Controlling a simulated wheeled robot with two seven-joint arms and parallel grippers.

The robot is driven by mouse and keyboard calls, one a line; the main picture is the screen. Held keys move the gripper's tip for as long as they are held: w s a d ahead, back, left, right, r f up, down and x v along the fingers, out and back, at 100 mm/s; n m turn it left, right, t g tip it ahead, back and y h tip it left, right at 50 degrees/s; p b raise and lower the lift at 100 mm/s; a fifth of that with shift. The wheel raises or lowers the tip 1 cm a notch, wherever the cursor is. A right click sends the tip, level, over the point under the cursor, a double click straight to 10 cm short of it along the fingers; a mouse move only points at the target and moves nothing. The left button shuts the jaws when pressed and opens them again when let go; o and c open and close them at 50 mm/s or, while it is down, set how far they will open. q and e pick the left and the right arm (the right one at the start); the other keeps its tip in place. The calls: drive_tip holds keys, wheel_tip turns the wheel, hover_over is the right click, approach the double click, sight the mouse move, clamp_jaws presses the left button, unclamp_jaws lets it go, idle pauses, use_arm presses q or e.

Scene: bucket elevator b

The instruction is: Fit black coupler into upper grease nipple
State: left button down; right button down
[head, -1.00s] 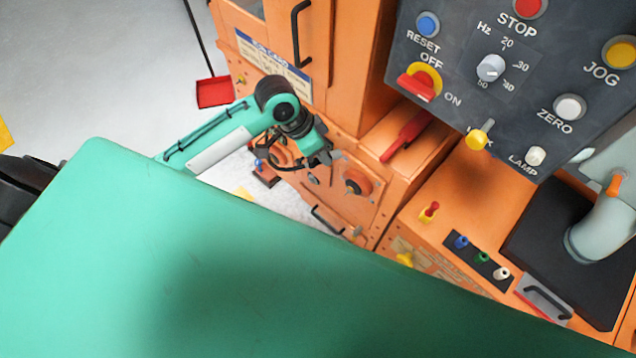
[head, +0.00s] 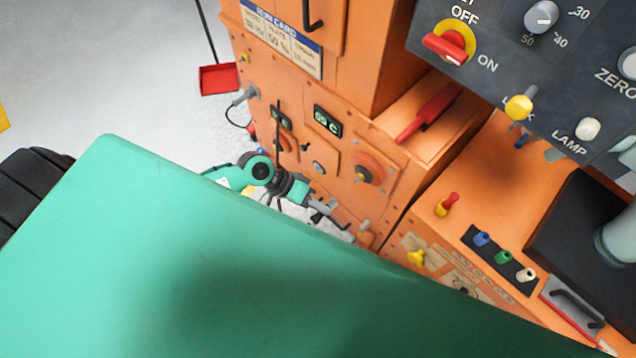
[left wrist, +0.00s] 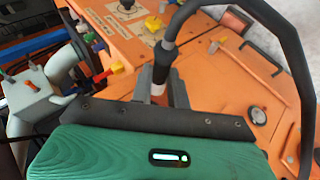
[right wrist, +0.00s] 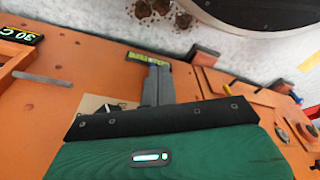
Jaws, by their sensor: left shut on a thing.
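My left gripper (head: 328,208) is low in front of the orange machine panel, below and left of a round orange boss. In the left wrist view its grey fingers (left wrist: 163,92) are shut on the black coupler (left wrist: 161,66), which has a black hose arcing away to the right. The coupler is apart from the panel as far as I can see. A small brass-coloured fitting (head: 360,177) sits on the boss; I cannot tell whether it is the upper grease nipple. My right gripper (right wrist: 156,85) shows only in the right wrist view, its fingers together and empty.
A red-handled lever (head: 430,112) and a dark control panel (head: 590,60) stand up and right. Two green displays (head: 327,121) are on the orange front. A red dustpan (head: 218,79) lies on the floor.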

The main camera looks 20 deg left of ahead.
use_arm(q)
drive_tip(key=shift+w+d, duration=0.25)
drive_tip(key=shift+w, duration=0.4)
drive_tip(key=shift+w+d, duration=0.2)
drive_tip(key=shift+w, duration=0.45)
drive_tip(key=w, duration=0.1)
drive_tip(key=w+d, duration=0.1)
drive_tip(key=shift+w, duration=0.4)
use_arm(e)
drive_tip(key=shift+w+r, duration=0.1)
drive_tip(key=shift+r, duration=0.1)
drive_tip(key=shift+r, duration=0.2)
drive_tip(key=shift+a, duration=0.1)
use_arm(q)
drive_tip(key=shift+r+p, duration=0.1)
drive_tip(key=shift+p, duration=0.45)
use_arm(e)
drive_tip(key=shift+r, duration=0.4)
use_arm(q)
drive_tip(key=shift+w+d, duration=0.3)
drive_tip(key=shift+w, duration=0.45)
drive_tip(key=shift+w+d, duration=0.25)
drive_tip(key=shift+w, duration=0.45)
use_arm(e)
drive_tip(key=shift+f, duration=0.2)
